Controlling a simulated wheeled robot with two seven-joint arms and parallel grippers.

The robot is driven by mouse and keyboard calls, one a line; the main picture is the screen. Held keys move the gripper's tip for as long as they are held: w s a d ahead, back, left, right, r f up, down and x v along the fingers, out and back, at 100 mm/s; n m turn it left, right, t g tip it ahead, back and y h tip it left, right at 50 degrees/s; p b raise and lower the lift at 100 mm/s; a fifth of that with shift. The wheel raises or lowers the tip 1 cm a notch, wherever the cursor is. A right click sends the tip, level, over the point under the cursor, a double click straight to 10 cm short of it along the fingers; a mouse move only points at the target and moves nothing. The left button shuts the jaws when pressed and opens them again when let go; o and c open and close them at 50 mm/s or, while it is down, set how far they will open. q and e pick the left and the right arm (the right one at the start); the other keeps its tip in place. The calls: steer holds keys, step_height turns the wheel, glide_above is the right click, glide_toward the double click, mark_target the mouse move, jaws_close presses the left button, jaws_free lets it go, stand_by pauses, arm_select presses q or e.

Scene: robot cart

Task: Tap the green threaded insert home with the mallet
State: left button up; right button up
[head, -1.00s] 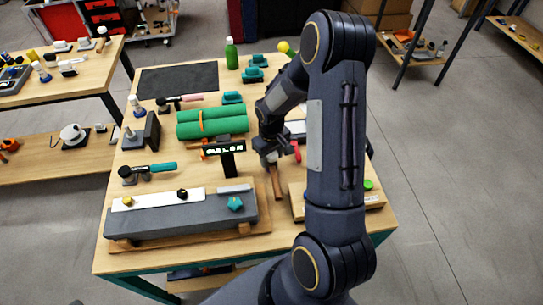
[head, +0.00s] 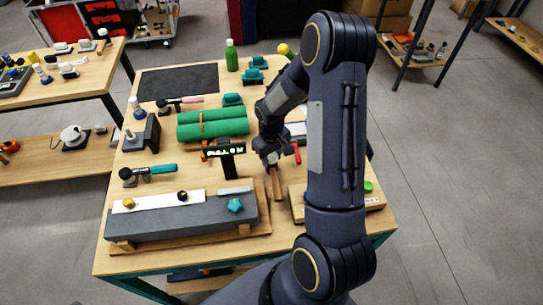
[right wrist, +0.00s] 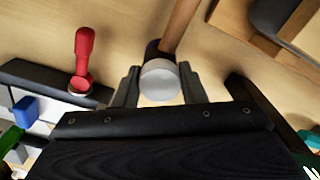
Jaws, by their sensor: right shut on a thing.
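In the head view my right gripper (head: 273,152) is low over the workbench, right of the small lit sign. It is shut on the mallet (head: 277,185), whose wooden handle points toward the bench's front edge. In the right wrist view the two fingers (right wrist: 160,88) stand either side of the mallet's head, with its round pale face (right wrist: 160,82) toward the camera. A light green round piece (head: 369,186), seemingly the threaded insert, shows on a wooden block (head: 297,205) at the right. My right arm hides much of that block. My left gripper is out of view.
A grey slab (head: 180,219) on a wooden base lies at the front left. The lit sign (head: 226,160) stands close left of my gripper. Green rolls (head: 212,124) lie behind it. A red-handled tool (right wrist: 83,60) is beside the gripper in the wrist view.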

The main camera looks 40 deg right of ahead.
steer(key=shift+r, duration=0.15)
step_height(320, 180, up, 10)
steer(key=p, duration=0.6)
steer(key=shift+p, duration=0.35)
